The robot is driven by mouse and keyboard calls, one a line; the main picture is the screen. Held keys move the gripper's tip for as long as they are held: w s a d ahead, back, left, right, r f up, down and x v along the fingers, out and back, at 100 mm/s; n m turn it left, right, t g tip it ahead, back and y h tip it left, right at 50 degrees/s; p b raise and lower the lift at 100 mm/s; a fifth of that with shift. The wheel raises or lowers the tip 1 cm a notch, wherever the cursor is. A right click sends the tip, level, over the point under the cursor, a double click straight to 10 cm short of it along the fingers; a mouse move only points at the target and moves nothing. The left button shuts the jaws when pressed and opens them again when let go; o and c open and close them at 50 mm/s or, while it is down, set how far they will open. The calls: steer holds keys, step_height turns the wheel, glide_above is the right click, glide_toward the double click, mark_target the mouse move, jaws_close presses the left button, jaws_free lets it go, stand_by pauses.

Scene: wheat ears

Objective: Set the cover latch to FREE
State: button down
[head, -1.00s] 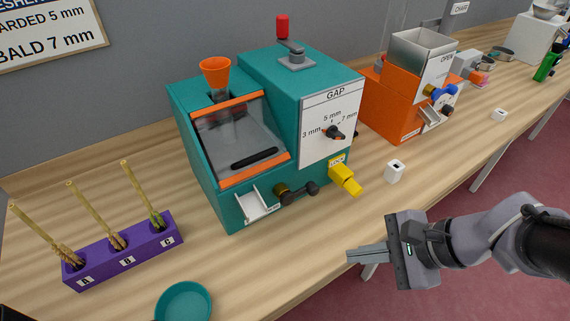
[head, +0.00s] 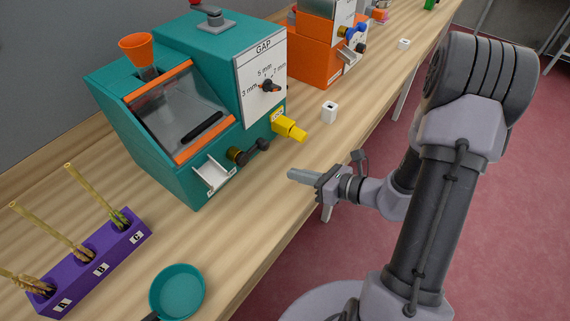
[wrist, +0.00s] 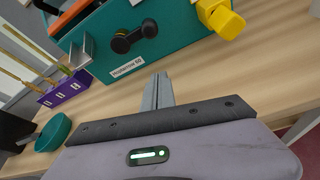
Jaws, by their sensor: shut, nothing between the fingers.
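The teal thresher (head: 150,115) stands on the bench with a clear, orange-edged cover (head: 180,115) on its sloped front. A yellow latch (head: 289,128) sticks out low at its right front corner, under the GAP dial (head: 268,87). The latch also shows at the top of the wrist view (wrist: 221,18); its label is too small to read. My gripper (head: 292,175) is shut and empty, in front of and below the latch, apart from it. In the wrist view the closed fingers (wrist: 158,92) point toward the machine's lower front.
A black crank (head: 254,148) and a white chute (head: 211,174) are left of the latch. A small white block (head: 329,112) stands to its right. A purple rack (head: 92,265) with wheat ears and a teal pan (head: 177,292) are at lower left. An orange machine (head: 318,50) stands behind.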

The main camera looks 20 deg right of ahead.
mark_target(271, 176)
steer(key=b+x, duration=0.2)
steer(key=x, duration=0.7)
steer(key=r, duration=0.3)
steer(key=shift+w+d, duration=0.15)
steer(key=shift+d, duration=0.2)
steer(key=shift+d+r, duration=0.1)
steer(key=shift+r, duration=0.35)
steer(key=shift+w+d, duration=0.1)
